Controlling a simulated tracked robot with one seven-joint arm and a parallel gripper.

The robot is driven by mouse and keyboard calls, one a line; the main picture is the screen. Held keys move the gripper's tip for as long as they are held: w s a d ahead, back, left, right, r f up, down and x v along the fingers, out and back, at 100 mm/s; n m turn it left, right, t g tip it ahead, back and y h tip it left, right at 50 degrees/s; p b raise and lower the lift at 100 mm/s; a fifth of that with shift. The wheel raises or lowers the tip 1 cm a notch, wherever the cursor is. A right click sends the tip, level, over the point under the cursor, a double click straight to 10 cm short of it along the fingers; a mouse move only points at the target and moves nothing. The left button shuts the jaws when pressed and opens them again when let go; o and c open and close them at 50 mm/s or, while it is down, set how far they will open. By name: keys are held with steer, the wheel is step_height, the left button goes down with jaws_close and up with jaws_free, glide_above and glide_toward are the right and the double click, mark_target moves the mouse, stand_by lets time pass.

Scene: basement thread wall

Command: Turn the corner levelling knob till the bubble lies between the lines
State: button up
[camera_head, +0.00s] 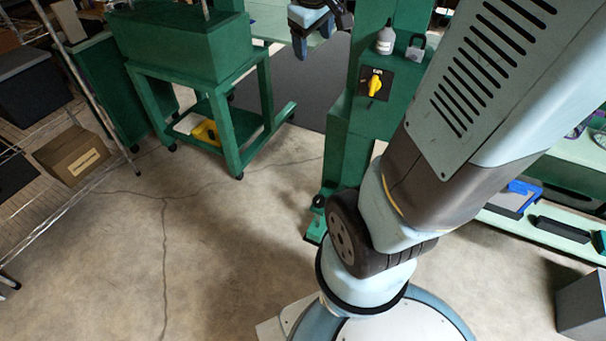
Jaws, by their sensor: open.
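A small dark round part (318,201), perhaps the levelling knob, sits low at the front left corner of the green machine (345,140), just above its foot. I cannot make out a bubble or its lines. My gripper (313,38) is at the top edge of the view, left of the machine's green column. It is partly cut off, with dark blue fingers pointing down. It is open, with nothing seen in it, and is well above and apart from the dark round part. My arm covers the machine's right side.
A yellow rotary switch (375,85), a grey bottle (386,39) and a padlock (415,50) are on the machine. A green wheeled stand (231,130) is at left. A wire shelf (45,190) with a cardboard box (72,154) stands far left. The cracked floor between is clear.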

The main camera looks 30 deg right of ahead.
steer(key=w+d+f+n+g, duration=0.1)
steer(key=w+d+f+n, duration=0.2)
steer(key=w+f, duration=0.45)
steer(key=w+d+f+n+h, duration=0.1)
steer(key=w+d+f+n, duration=0.25)
steer(key=f, duration=0.75)
steer(key=w+d+f+n+g, duration=0.1)
steer(key=w+d+f+n, duration=0.25)
steer(key=w+f, duration=0.4)
steer(key=n+g+y, duration=0.2)
steer(key=n+y, duration=0.1)
steer(key=n, duration=0.6)
glide_toward(320, 199)
steer(key=f, duration=1)
steer(key=shift+w+f, duration=0.2)
steer(key=shift+c, duration=0.4)
